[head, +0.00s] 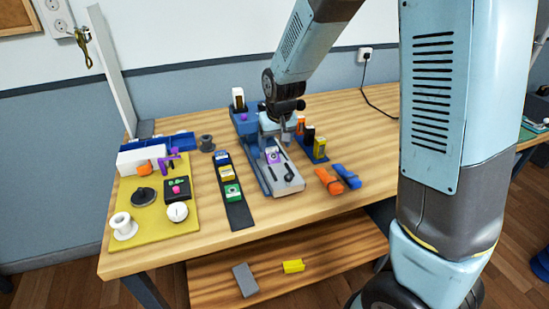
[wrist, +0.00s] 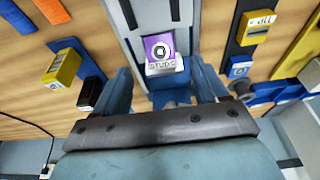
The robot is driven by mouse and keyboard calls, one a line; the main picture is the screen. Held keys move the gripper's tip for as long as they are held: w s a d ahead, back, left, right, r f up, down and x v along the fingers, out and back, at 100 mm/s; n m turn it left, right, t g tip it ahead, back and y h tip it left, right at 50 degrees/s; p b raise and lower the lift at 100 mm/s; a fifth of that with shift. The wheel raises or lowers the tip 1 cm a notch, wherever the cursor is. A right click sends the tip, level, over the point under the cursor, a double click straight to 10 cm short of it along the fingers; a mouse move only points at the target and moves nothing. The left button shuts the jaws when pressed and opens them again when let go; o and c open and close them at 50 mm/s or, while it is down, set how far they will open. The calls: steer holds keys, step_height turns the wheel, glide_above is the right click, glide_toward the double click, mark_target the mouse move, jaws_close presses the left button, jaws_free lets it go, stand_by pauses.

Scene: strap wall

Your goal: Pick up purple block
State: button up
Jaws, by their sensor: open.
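The purple block (head: 274,158) sits on a grey and blue fixture (head: 286,183) in the middle of the table. In the wrist view the purple block (wrist: 158,46) shows a round dark-and-white mark on top and a pale lettered label on its near edge. My gripper (head: 275,137) is just above and behind it in the head view. In the wrist view my gripper (wrist: 163,86) has its two blue fingers apart, one on each side of the block's line, with nothing held. The block lies a little beyond the fingertips. I cannot tell the exact height gap.
A dark strip with blue, yellow and green blocks (head: 230,190) lies left of the fixture. A blue rack with orange, black and yellow blocks (head: 319,147) stands to the right. Orange and blue straps (head: 338,179) lie at right. A yellow board (head: 155,205) holds several parts at left.

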mark_target(273, 154)
steer(key=shift+x, duration=2.95)
steer(key=shift+w+a, duration=0.1)
steer(key=shift+w, duration=0.05)
steer(key=shift+c, duration=0.3)
jaws_close()
steer(key=shift+r, duration=0.55)
step_height(273, 154, up, 3)
steer(key=shift+f, duration=0.15)
steer(key=s+d+r, duration=0.9)
steer(key=s, duration=0.1)
steer(key=shift+s+d+r, duration=0.15)
steer(key=shift+s, duration=0.1)
